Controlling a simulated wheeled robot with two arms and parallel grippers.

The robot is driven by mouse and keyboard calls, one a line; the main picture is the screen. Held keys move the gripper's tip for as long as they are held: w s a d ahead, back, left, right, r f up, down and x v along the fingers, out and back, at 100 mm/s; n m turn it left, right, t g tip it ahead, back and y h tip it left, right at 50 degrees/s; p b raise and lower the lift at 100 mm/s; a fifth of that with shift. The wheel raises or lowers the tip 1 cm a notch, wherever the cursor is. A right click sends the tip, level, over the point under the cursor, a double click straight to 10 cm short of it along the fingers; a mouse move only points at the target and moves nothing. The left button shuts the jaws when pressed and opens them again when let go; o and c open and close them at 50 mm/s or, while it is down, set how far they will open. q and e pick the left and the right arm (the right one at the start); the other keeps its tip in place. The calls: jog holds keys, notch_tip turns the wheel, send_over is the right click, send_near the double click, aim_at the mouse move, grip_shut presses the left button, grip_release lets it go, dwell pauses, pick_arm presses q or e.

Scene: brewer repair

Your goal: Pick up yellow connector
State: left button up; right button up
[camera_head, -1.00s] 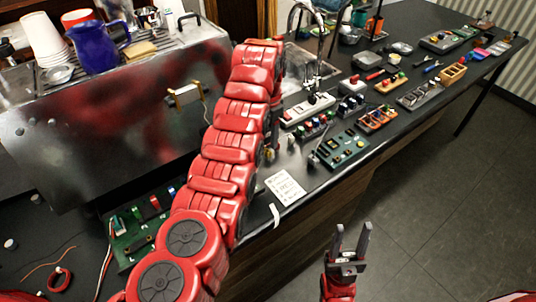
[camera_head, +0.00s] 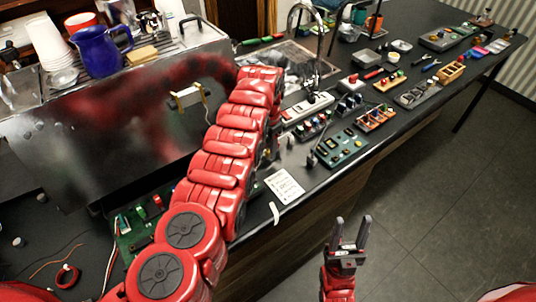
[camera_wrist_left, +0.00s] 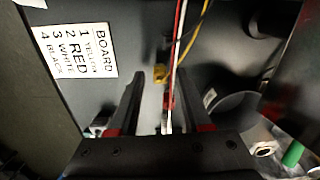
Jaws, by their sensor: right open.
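A small yellow connector (camera_wrist_left: 161,73) shows in the left wrist view, just beyond and between the fingertips of my left gripper (camera_wrist_left: 157,80). The left fingers stand apart with a gap between them, and I see no grip on the connector. A red and a white wire run through the gap, with a red piece low between the fingers. A yellow wire curves above to the right. In the head view my left arm hides the left gripper and the connector. My right gripper (camera_head: 349,240) is open and empty in front of the counter.
A card (camera_head: 285,186) listing board wire colours lies on the counter (camera_head: 330,185); the wrist view shows it too (camera_wrist_left: 75,50). The metal brewer (camera_head: 90,130) stands behind my left arm. A green circuit board (camera_head: 132,230) lies at the left, and several small panels fill the counter to the right.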

pick_arm(q)
grip_shut()
jog(key=shift+r, duration=0.1)
